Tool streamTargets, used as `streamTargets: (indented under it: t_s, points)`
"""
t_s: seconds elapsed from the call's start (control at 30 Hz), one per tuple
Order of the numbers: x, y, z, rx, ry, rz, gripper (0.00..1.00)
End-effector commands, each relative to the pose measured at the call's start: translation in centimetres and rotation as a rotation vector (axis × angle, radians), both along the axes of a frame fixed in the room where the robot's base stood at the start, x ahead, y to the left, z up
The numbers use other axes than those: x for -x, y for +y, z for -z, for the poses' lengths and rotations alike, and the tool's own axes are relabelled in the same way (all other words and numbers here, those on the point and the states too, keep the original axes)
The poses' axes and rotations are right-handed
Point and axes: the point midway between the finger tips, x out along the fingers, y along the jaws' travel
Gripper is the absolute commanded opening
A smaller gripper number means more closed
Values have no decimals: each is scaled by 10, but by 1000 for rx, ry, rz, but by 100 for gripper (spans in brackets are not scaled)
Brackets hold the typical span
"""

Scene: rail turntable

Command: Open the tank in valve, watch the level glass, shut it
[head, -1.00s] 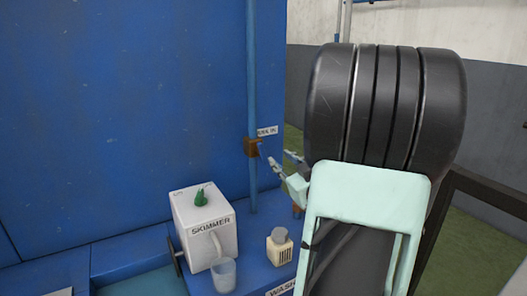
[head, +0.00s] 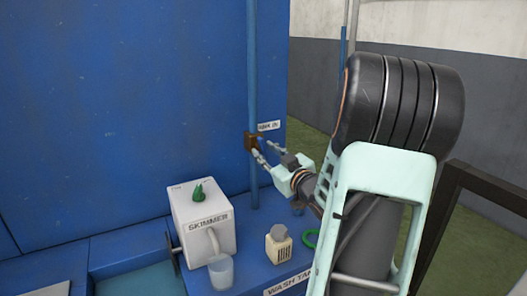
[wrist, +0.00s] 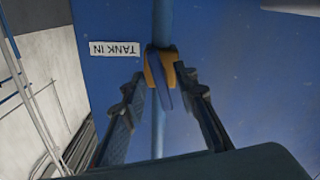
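The tank in valve (head: 249,142) is a small brass-brown body on a vertical blue pipe (head: 253,60), beside a white "TANK IN" label (head: 268,126). In the wrist view the valve body (wrist: 153,68) has a blue lever (wrist: 162,92) lying roughly along the pipe. My gripper (head: 262,146) is at the valve with its fingers apart. In the wrist view my gripper (wrist: 161,84) has one finger on each side of the lever, with gaps showing. Contact at the fingertips is hard to tell. I cannot make out a level glass in these views.
A white skimmer box (head: 205,222) with a green knob (head: 198,193) stands on the blue ledge. A clear beaker (head: 221,271), a cream bottle (head: 279,245) and a green ring (head: 311,240) are nearby. A blue wall (head: 120,110) rises behind the pipe.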

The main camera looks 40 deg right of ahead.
Motion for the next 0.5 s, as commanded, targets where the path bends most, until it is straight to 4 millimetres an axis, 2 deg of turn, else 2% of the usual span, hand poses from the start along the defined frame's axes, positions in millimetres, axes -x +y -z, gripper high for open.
streamTargets:
  t_s: [0.2,0.47,0.5]
  points:
    - [-15,-2,0,0,0,0,27]
    - [-16,-2,0,0,1,1,27]
    - [-16,-2,0,0,1,1,23]
